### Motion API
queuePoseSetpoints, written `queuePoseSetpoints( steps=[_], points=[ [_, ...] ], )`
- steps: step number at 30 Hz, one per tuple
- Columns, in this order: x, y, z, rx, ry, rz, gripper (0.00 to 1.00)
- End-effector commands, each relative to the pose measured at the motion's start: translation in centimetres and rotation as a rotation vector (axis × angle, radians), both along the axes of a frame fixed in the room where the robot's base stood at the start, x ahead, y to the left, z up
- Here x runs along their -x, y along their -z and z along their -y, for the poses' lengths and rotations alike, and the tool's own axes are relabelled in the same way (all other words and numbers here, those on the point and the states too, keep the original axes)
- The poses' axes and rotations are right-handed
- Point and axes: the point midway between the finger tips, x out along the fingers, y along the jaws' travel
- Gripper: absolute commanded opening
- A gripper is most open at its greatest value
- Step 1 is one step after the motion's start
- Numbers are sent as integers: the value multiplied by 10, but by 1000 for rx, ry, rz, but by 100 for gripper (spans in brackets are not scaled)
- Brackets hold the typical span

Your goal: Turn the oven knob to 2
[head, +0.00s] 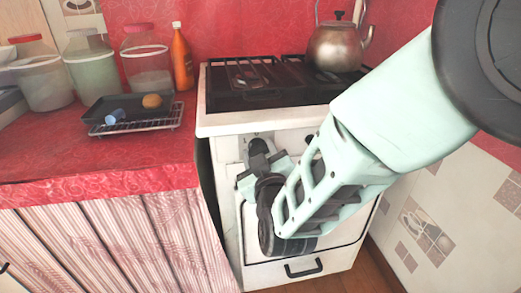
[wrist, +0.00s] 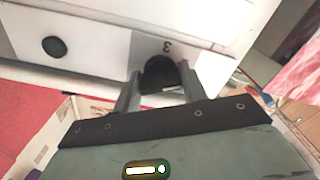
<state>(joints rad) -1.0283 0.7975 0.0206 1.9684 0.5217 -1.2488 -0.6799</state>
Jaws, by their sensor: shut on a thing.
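The white oven (head: 226,131) stands right of the red counter, with its knobs on the front panel below the hob. The dark oven knob (head: 258,146) is at the panel's left, partly covered by my gripper (head: 262,165). In the wrist view, the black round knob (wrist: 158,68) sits between the two grey fingers of my gripper (wrist: 159,80), which are shut on it. A mark like a 3 (wrist: 167,46) shows on the panel beside the knob. The knob's pointer and the other marks cannot be made out clearly.
Another black knob (wrist: 54,46) is on the same panel. A kettle (head: 336,45) stands on the hob. The counter (head: 60,150) holds jars, an orange bottle (head: 181,58) and a dark tray (head: 120,107) on a rack. The oven handle (head: 304,268) is low in front.

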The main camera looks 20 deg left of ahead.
Motion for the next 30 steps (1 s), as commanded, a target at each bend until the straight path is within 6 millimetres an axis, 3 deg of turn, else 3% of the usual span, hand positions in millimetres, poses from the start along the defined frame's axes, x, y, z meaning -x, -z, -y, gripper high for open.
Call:
queuePoseSetpoints(
  steps=[18, 19, 21, 30],
  points=[
    [0, 2, 1, 38, 1, 19, 19],
    [0, 2, 1, 38, 1, 19, 47],
    [0, 2, 1, 38, 1, 19, 64],
    [1, 1, 1, 36, 0, 20, 64]
  ],
)
